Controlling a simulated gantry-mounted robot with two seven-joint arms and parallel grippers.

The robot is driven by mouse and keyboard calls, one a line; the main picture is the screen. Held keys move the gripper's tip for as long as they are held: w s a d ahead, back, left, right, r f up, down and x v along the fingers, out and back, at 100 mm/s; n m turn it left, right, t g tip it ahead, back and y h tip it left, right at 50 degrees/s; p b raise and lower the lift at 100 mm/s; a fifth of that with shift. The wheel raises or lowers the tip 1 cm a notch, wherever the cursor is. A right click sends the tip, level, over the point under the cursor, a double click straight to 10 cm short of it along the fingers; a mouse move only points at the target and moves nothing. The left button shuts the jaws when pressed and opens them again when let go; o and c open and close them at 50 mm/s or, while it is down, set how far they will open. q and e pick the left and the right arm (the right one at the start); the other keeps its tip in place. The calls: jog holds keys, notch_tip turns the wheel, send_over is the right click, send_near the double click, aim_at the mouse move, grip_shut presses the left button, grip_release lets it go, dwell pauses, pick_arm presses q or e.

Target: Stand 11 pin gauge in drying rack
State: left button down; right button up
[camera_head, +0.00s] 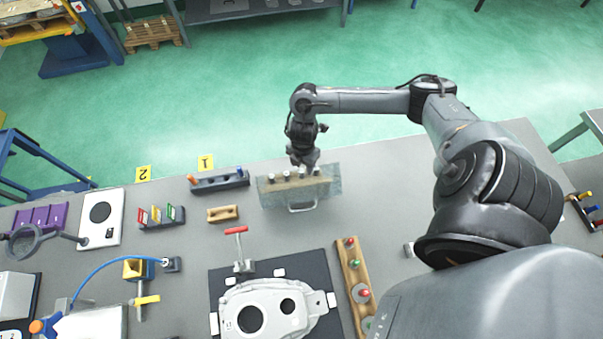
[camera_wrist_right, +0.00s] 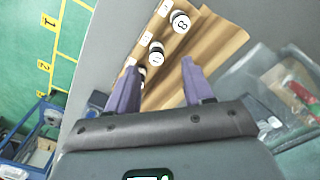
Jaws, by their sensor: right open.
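Several pin gauges with pale round caps stand in a row in a wooden block in the grey case (camera_head: 302,206), which has a front handle. In the right wrist view one gauge marked 8 (camera_wrist_right: 180,21) is at the top, a second gauge (camera_wrist_right: 156,53) is below it, and a third (camera_wrist_right: 141,73) is partly hidden by a finger. I cannot read an 11. My right gripper (camera_head: 303,163) is over the case, open and empty, its purple fingers (camera_wrist_right: 159,68) spread above the block. My left gripper is not in view. A dark rack (camera_head: 218,181) holding an orange and a blue piece may be the drying rack.
A small wooden holder (camera_head: 222,213) lies left of the case. A red-handled clamp (camera_head: 240,250) and a casting (camera_head: 270,310) on a black mat are in front. A wooden strip (camera_head: 352,275) with coloured knobs stands beside the mat.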

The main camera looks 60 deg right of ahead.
jog(key=shift+w+f, duration=0.15)
jog(key=shift+f, duration=1.3)
jog(key=shift+w+f, duration=0.1)
jog(key=shift+f, duration=1.3)
jog(key=shift+c, duration=0.4)
grip_shut()
